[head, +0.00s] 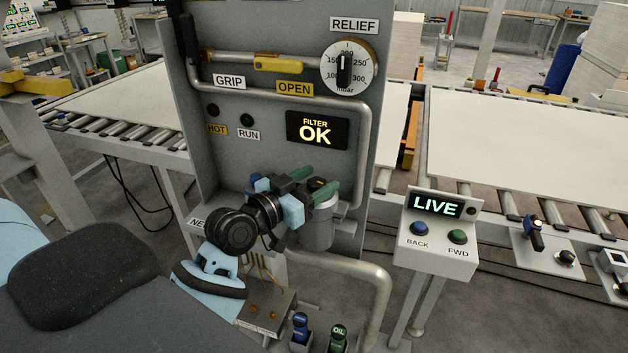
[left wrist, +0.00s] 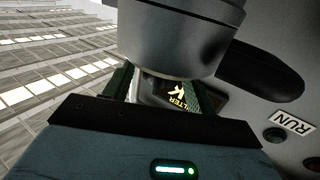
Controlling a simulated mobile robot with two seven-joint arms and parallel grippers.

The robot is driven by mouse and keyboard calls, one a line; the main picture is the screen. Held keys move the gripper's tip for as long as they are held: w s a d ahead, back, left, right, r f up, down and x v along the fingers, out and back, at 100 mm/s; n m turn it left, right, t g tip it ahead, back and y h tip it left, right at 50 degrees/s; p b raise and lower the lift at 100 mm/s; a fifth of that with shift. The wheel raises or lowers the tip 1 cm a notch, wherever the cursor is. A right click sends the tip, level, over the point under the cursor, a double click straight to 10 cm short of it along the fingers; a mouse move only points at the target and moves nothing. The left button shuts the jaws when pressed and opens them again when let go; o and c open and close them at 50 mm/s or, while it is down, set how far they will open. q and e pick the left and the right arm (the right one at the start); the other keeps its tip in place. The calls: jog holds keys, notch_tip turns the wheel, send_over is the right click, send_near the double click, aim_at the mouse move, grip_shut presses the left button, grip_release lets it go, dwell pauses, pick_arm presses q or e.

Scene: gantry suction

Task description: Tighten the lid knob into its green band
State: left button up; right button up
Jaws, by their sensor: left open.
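The filter housing is a grey upright cylinder (head: 317,232) on the front of the grey panel; it also shows large at the top of the left wrist view (left wrist: 180,40). The dark lid knob (head: 319,184) sits on top of it, partly hidden by my gripper. My left gripper (head: 312,181) is at the lid, its two green-padded fingers open, one on each side of the knob. In the left wrist view the fingers (left wrist: 163,92) stand apart beneath the cylinder. I cannot tell whether they touch the knob. The knob's green band cannot be made out. My right gripper is not in view.
The panel carries a lit FILTER OK display (head: 316,130), a RELIEF dial (head: 349,67) and a yellow-handled valve (head: 278,64). A pipe (head: 368,120) runs close right of the housing. A LIVE control box (head: 437,234) stands at right. Blue and green bottles (head: 338,340) stand below.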

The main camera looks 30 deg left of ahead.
pick_arm(q)
jog(key=shift+w+d, duration=0.1)
jog(key=shift+w, duration=0.3)
